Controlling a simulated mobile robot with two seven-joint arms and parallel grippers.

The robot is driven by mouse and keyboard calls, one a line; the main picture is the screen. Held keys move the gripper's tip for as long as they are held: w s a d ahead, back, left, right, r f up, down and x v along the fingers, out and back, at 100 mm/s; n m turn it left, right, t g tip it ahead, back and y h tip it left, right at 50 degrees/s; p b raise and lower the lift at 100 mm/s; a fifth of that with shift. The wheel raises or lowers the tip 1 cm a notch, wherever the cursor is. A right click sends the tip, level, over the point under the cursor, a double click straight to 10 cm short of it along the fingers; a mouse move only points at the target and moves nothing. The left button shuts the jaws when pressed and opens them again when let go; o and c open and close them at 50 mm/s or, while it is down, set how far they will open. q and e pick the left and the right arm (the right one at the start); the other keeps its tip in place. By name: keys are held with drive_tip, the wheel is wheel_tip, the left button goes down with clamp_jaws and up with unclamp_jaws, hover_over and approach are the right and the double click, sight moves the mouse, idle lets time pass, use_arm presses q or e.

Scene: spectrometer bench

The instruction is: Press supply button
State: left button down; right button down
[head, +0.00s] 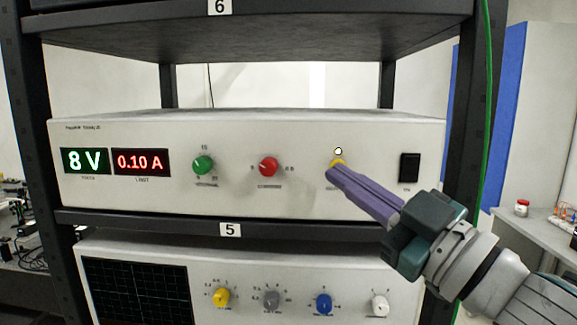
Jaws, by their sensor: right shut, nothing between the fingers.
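The power supply (230,135) is a white box on the shelf marked 5. Its displays read 8 V in green and 0.10 A in red. A yellow button (337,163) sits on its front panel, right of the red knob, with a small pale round lamp (338,151) just above it. My right gripper (332,173) comes in from the lower right with its purple fingers shut and empty. The fingertips are at the lower edge of the button and cover part of it; I cannot tell whether they touch it. My left gripper is not in view.
A green knob (203,165), a red knob (268,166) and a black rocker switch (409,168) are on the same panel. An oscilloscope (250,275) with several knobs stands below. Dark rack posts (465,130) flank the shelf, and a green cable (484,110) hangs at right.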

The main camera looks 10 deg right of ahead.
drive_tip(key=shift+w+d, duration=0.15)
drive_tip(key=shift+w, duration=0.2)
idle(0.3)
drive_tip(key=shift+s, duration=0.45)
drive_tip(key=shift+s+a, duration=0.1)
drive_tip(key=shift+a, duration=0.1)
drive_tip(key=s+p, duration=0.1)
drive_tip(key=s, duration=0.1)
drive_tip(key=s+a+p, duration=0.1)
drive_tip(key=s+p, duration=0.1)
drive_tip(key=s, duration=0.1)
drive_tip(key=shift+s+a, duration=0.3)
